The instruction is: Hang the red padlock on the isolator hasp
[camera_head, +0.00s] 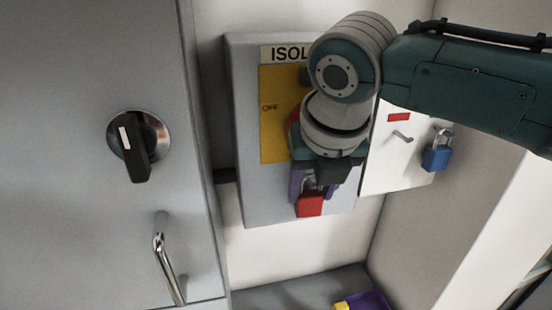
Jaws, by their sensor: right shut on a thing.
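The red padlock (310,205) is in front of the lower part of the isolator panel (262,205), below my right wrist. My right gripper (313,190), with purple fingers, is shut on the padlock near its shackle. The padlock hangs upright with its red body below the fingers. My right arm comes in from the upper right and covers much of the panel. The isolator hasp is hidden behind my wrist, so I cannot tell whether the shackle touches it. Part of a red isolator handle (294,113) shows on the yellow plate (272,125). My left gripper is not in view.
A grey cabinet door with a black rotary knob (139,150) and a metal handle (168,262) stands at the left. A blue padlock (437,153) hangs on the white board (385,172) at the right. A purple tray (374,302) with something yellow sits at the bottom.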

